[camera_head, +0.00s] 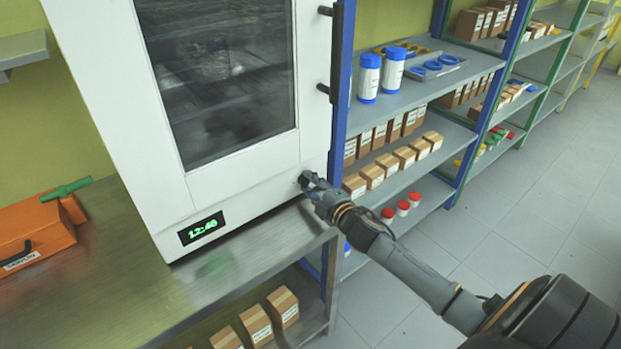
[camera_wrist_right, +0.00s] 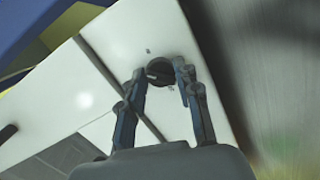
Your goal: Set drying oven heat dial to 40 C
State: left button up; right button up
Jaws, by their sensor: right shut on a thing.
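The drying oven (camera_head: 262,172) is a white cabinet with a dark glass door, standing on a steel table. A green display (camera_head: 201,228) at its lower left reads 12:48. My right gripper (camera_head: 306,181) is at the lower right corner of the oven front, where it covers the dial. In the right wrist view the round dark heat dial (camera_wrist_right: 159,70) sits on the white panel between the fingertips of my right gripper (camera_wrist_right: 157,76), which is shut on it. The dial's markings are too small to read. My left gripper is not in view.
The steel table (camera_head: 110,262) has an orange toolbox (camera_head: 36,237) at the left and cartons (camera_head: 256,324) on its lower shelf. A shelf rack with white blue-capped bottles (camera_head: 368,78) and boxes stands close right of the oven. Floor (camera_head: 540,215) is clear at right.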

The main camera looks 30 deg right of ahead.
jog(key=m+p, duration=0.1)
jog(key=m, duration=0.1)
jog(key=m+p, duration=0.1)
jog(key=m, duration=0.1)
jog(key=shift+d+r+p, duration=0.1)
jog(key=shift+r+p, duration=0.1)
jog(key=shift+p, duration=0.15)
jog(key=shift+f+m+y+p, duration=0.15)
jog(key=shift+m+y+p, duration=0.6)
jog(key=shift+m, duration=0.85)
jog(key=o, duration=1.1)
jog(key=shift+f+g, duration=0.1)
jog(key=shift+g, duration=0.2)
jog(key=shift+o, duration=0.2)
jog(key=shift+s, duration=0.6)
jog(key=s+d+r, duration=0.1)
jog(key=s, duration=0.9)
jog(key=shift+s+r, duration=0.3)
jog(key=shift+r, duration=0.1)
